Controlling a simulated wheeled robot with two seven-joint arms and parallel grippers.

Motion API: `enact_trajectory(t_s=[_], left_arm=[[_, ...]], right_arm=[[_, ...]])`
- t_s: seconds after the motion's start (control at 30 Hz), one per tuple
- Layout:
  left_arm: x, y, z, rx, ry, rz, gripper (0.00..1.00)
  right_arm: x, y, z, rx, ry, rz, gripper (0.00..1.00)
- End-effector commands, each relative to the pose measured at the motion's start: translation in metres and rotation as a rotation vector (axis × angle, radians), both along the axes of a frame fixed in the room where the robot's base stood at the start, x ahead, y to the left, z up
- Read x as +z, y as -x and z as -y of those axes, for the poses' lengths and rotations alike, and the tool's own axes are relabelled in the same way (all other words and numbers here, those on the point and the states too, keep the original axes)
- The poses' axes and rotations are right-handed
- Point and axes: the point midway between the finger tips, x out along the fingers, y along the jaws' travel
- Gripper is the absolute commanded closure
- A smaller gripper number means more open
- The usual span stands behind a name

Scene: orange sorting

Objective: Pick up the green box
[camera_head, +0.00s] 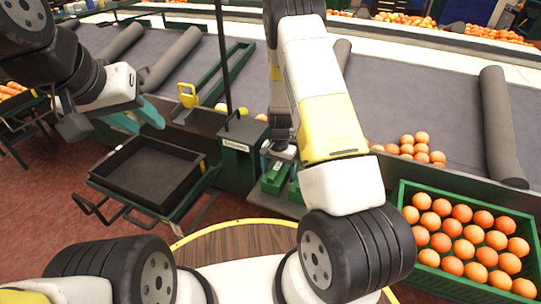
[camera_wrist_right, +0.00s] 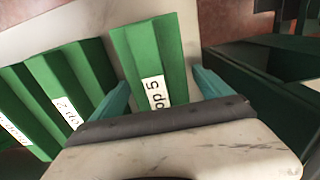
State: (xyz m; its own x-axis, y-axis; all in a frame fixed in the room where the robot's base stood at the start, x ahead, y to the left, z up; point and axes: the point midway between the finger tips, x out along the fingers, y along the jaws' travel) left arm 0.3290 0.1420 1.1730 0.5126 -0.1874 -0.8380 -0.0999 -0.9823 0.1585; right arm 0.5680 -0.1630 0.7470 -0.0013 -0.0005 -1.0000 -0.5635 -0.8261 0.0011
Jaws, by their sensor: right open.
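Small green boxes with white labels stand side by side. In the right wrist view, the nearest green box (camera_wrist_right: 150,55), labelled "op 5", lies between the fingers of my right gripper (camera_wrist_right: 163,92). That gripper is open, with a teal finger on each side of the box; contact is not clear. Two more green boxes (camera_wrist_right: 75,85) stand to its left. In the head view, green boxes (camera_head: 275,178) show below my right gripper, whose fingertips are mostly hidden by my arm. My left gripper (camera_head: 138,118) hangs empty above a black tray; its jaw opening is unclear.
The black tray (camera_head: 118,192) sits on a green-framed stand at left. A green crate (camera_head: 398,197) full of oranges stands at right. A grey conveyor (camera_head: 430,100) with dark rollers and loose oranges runs behind. A round wooden surface (camera_head: 235,240) lies in front.

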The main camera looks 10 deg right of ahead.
Motion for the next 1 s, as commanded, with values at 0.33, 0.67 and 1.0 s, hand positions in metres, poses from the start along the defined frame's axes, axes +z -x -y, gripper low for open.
enact_trajectory(t_s=[0.33, 0.67, 1.0], left_arm=[[0.0000, 0.0000, 0.0000, 0.000, 0.000, 0.000, 0.64], [0.0000, 0.0000, 0.0000, 0.000, 0.000, 0.000, 0.64], [0.0000, 0.0000, 0.0000, 0.000, 0.000, 0.000, 0.64]], right_arm=[[-0.0057, -0.0002, -0.0002, 0.000, 0.000, 0.001, 0.19], [-0.0054, -0.0003, -0.0003, 0.000, 0.000, 0.001, 0.84], [0.0006, -0.0012, -0.0003, 0.001, 0.000, 0.004, 0.92]])
